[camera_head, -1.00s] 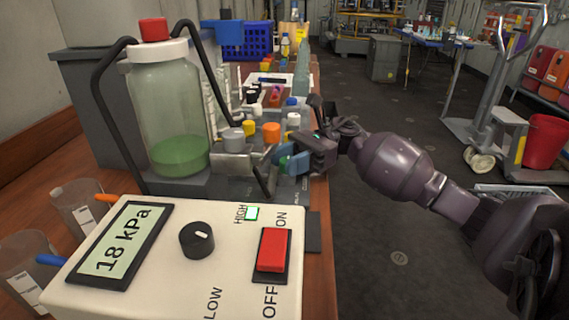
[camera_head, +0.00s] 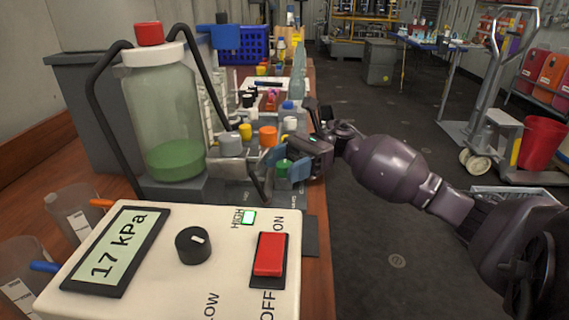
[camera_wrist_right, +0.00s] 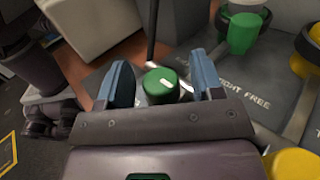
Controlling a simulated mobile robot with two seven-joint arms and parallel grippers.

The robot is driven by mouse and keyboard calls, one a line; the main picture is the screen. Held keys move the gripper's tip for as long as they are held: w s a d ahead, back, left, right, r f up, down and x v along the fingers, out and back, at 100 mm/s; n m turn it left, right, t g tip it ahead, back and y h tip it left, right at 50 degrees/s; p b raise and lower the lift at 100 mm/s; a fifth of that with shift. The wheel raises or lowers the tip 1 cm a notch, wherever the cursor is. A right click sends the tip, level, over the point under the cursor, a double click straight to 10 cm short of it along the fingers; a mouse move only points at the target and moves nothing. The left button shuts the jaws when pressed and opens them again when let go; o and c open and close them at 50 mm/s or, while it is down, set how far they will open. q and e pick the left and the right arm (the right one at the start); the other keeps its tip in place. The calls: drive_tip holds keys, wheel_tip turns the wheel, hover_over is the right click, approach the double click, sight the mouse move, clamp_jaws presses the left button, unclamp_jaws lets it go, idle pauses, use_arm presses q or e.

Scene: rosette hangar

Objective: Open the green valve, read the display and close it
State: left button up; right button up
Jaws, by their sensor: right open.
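A green valve knob (camera_wrist_right: 162,85) with a white mark on top lies between the blue fingers of my right gripper (camera_wrist_right: 162,72). The fingers are open, with a small gap showing on each side of the knob. In the head view the green knob (camera_head: 284,167) is partly hidden by the right gripper (camera_head: 286,164). The display (camera_head: 116,252) on the white control box reads "17 kPa". My left gripper is not in view.
The glass bottle (camera_head: 165,110) with green liquid stands left of the valves. The white box (camera_head: 215,285) has a black dial and a red switch.

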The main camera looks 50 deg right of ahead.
drive_tip(key=d, duration=1)
drive_tip(key=shift+s+d, duration=0.35)
drive_tip(key=shift+d, duration=0.05)
